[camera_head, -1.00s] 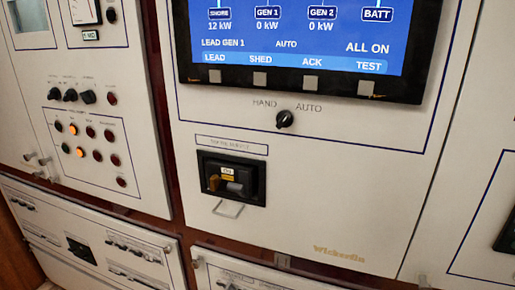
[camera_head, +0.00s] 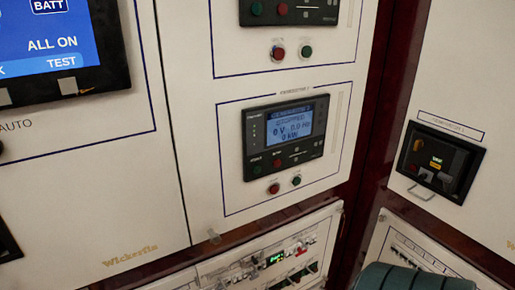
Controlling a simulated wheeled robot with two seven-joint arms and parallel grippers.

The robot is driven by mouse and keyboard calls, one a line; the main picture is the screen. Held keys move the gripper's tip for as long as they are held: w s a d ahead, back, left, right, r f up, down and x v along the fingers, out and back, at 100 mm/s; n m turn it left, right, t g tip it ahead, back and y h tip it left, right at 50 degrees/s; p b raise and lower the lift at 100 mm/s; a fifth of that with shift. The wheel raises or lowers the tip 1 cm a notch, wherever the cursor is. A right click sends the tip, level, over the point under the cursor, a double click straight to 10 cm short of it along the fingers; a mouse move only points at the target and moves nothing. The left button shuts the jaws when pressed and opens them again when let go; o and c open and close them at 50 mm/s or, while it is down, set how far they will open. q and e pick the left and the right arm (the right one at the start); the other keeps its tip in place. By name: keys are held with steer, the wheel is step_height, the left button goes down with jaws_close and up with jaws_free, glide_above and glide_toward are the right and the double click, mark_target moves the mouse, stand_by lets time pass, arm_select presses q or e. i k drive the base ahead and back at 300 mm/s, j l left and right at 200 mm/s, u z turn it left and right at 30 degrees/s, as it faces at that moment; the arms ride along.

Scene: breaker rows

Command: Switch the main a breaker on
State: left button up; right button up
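No breaker in view carries a label that I can read as main a. A black breaker unit (camera_head: 440,163) with a small lit window sits in the white panel at the right; the label above it is too small to read. A lower panel (camera_head: 275,258) at the bottom centre holds rows of small switches and green lit digits. Another lower panel (camera_head: 412,248) at the bottom right has a row of small switches, partly cut off. Neither of my grippers shows.
A generator controller (camera_head: 287,135) with a lit screen is in the middle panel, with red and green buttons below it. A blue display (camera_head: 45,40) is at the upper left. A dark rounded shape (camera_head: 412,279) covers part of the bottom right.

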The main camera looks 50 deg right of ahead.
mark_target(301, 253)
steer(key=z, duration=1.65)
steer(key=i+l, duration=0.15)
steer(key=l, duration=0.15)
steer(key=i+l, duration=0.15)
steer(key=l, duration=0.2)
